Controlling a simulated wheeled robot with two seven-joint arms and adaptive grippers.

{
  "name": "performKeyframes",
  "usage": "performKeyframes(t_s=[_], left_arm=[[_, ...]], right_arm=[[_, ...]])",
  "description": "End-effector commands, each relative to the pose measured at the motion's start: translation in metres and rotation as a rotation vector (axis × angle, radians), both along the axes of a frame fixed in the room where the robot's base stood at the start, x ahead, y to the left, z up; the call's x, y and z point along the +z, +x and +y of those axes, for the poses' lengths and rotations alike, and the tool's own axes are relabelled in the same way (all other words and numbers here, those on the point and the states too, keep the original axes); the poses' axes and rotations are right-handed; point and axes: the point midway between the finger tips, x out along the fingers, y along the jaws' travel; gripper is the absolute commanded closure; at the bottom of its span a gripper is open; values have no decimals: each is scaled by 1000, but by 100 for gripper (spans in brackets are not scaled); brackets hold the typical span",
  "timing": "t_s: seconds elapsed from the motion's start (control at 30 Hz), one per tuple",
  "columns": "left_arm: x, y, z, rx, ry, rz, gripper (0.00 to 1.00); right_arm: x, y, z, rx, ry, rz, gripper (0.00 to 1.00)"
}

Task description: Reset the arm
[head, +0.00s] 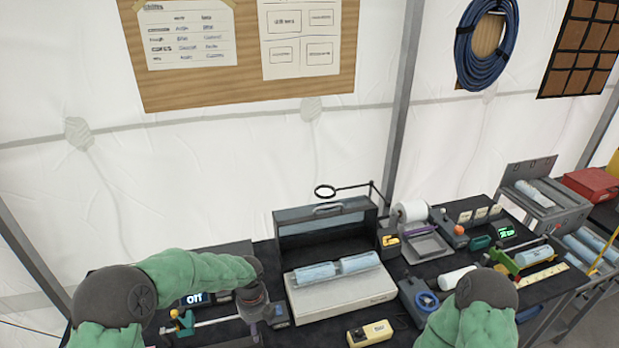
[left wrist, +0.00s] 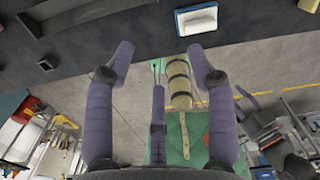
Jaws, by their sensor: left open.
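My left arm (head: 195,273), in a green sleeve, comes in from the lower left of the head view and reaches over the dark worktop. Its gripper (head: 262,308) is at the left part of the table, left of the light grey tray, and partly hidden by the wrist. In the left wrist view the two purple-grey fingers of the left gripper (left wrist: 161,62) stand wide apart with nothing between them. My right arm (head: 470,318) shows only as a green sleeve and dark joint at the lower right; its gripper is out of view.
A light grey tray (head: 345,293) carries pale blue rolls (head: 338,268) in front of a dark case (head: 318,218). A magnifier (head: 325,191), paper roll (head: 411,211) and yellow device (head: 370,333) stand nearby. A small display (head: 194,299) lies left of the gripper.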

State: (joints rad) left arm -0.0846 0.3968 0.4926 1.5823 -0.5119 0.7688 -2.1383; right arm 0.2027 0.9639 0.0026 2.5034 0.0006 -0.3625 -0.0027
Motion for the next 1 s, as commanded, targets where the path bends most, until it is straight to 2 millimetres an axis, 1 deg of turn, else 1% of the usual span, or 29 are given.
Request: performKeyframes(t_s=[0.03, 0.27, 0.47, 0.57, 0.67, 0.77, 0.9, 0.97, 1.0], left_arm=[[-6, -4, -2, 29, -9, 8, 44], [-25, -15, -9, 178, -52, 22, 44], [-48, -31, -18, 375, -100, 50, 44], [-62, -42, -24, 508, -129, 72, 44], [-79, -56, -31, 684, -161, 105, 44], [-99, -76, -38, 919, -195, 151, 44], [-125, -107, -48, 1297, -226, 229, 44], [-135, -121, -51, 1461, -231, 264, 44], [-141, -130, -52, 1572, -233, 286, 44]], right_arm=[[0, 0, 0, 0, 0, 0, 60], [0, 1, 0, 0, 0, -1, 60], [0, 0, 0, 0, 0, 0, 60], [0, 0, 0, 0, 0, 0, 60], [0, 0, 0, 0, 0, 0, 60], [0, 0, 0, 0, 0, -1, 60], [0, 0, 0, 0, 0, 0, 60], [0, 0, 0, 0, 0, 0, 60], [0, 0, 0, 0, 0, 0, 60]])
